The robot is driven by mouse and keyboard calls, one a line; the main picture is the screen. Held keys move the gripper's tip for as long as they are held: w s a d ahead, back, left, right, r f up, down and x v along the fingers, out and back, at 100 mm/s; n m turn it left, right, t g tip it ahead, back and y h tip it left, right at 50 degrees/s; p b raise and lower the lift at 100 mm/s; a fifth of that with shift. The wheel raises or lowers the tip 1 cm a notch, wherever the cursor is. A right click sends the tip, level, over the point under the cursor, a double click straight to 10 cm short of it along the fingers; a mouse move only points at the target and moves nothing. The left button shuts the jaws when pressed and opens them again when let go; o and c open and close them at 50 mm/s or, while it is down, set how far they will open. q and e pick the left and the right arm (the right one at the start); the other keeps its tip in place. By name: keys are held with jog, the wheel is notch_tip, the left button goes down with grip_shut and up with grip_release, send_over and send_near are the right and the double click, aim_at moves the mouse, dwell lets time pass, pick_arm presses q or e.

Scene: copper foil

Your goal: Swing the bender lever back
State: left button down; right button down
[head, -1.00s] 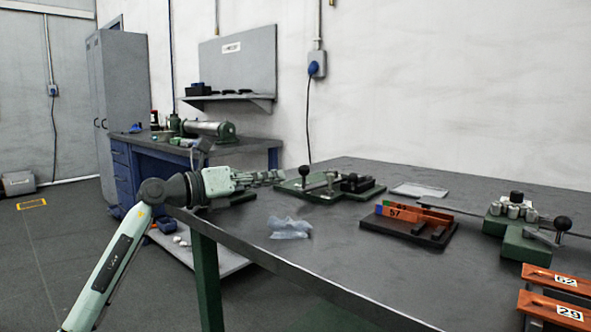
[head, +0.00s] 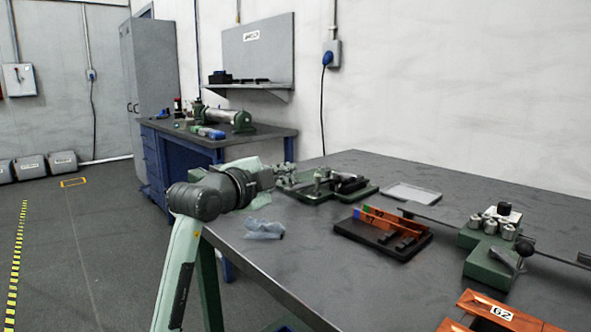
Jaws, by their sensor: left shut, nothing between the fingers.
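A green base plate (head: 320,196) with metal posts and a black block (head: 349,184) lies at the table's far left edge; it looks like the bender. Its black-knobbed lever is not clearly seen now, perhaps behind my gripper. My left gripper (head: 289,176) is shut and empty at the plate's left side, overlapping it in the picture; I cannot tell if they touch. A second green fixture (head: 485,262) on the right holds several metal rollers, a long rod and a black ball knob (head: 525,247). My right gripper is not in view.
The grey table (head: 300,262) has free room at its front. A blue workbench (head: 190,160) stands behind left.

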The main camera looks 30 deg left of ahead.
pick_arm(q)
jog(key=w, duration=0.2)
jog(key=w+a+f, duration=0.1)
jog(key=w, duration=0.2)
jog(key=w+a, duration=0.1)
jog(key=w, duration=0.2)
jog(key=shift+f, duration=0.35)
jog(key=shift+w+a+f, duration=0.15)
jog(key=shift+a+f, duration=0.1)
jog(key=shift+a, duration=0.35)
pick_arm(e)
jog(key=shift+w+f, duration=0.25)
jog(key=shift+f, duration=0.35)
pick_arm(q)
jog(key=shift+a, duration=0.15)
